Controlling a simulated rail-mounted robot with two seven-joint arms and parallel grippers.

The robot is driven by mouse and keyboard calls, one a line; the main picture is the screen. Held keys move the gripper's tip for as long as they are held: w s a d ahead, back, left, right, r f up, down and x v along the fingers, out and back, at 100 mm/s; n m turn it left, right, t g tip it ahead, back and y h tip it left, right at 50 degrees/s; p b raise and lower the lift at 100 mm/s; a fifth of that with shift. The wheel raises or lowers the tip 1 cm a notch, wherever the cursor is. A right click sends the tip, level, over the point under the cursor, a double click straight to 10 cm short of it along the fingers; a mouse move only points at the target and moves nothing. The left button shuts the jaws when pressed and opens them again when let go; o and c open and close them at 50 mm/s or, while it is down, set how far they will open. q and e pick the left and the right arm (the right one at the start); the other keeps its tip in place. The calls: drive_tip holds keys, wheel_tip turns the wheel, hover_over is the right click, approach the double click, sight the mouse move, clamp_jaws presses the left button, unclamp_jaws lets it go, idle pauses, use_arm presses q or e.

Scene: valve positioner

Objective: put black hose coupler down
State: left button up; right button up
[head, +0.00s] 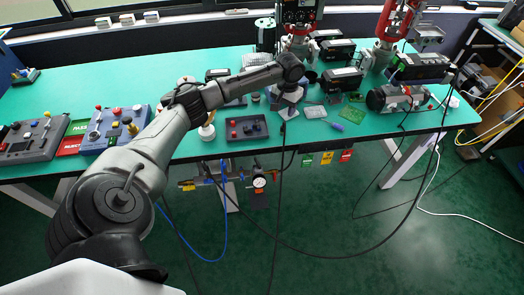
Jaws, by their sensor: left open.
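My left arm reaches from the lower left across the green bench (345,122). Its left gripper (288,113) points down at the bench's front part, near the middle. The gripper is open, but its fingertips are small and hard to make out. A black hose (281,165) hangs over the front edge just below the gripper. I cannot clearly tell a black hose coupler apart at its upper end, and the gripper may hide part of it. My right gripper is not in view.
A dark tray with knobs (247,129) lies left of the gripper. Red valve assemblies (298,28) stand behind. Cables hang in front of the bench, with a gauge (259,182) below.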

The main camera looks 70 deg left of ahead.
use_arm(q)
drive_tip(key=s+d+f+m, duration=0.2)
drive_tip(key=d+f+m, duration=0.1)
drive_tip(key=d+f, duration=0.5)
drive_tip(key=s+d+f+m, duration=0.2)
drive_tip(key=d+f, duration=0.3)
drive_tip(key=d, duration=0.4)
drive_tip(key=s+d+f+m+t, duration=0.1)
drive_tip(key=s+d+f+m, duration=0.15)
drive_tip(key=s+d, duration=0.35)
drive_tip(key=s+d+f+m, duration=0.1)
drive_tip(key=s+d+f, duration=0.25)
drive_tip(key=d, duration=0.55)
drive_tip(key=s+d+r+t, duration=0.1)
drive_tip(key=s+d+r, duration=0.1)
drive_tip(key=s, duration=0.5)
drive_tip(key=s+d+r+t, duration=0.1)
drive_tip(key=s+r, duration=0.3)
drive_tip(key=s, duration=0.4)
drive_tip(key=shift+s+d+r+n+t, duration=0.2)
drive_tip(key=shift+d+n+t, duration=0.15)
drive_tip(key=shift+d, duration=0.45)
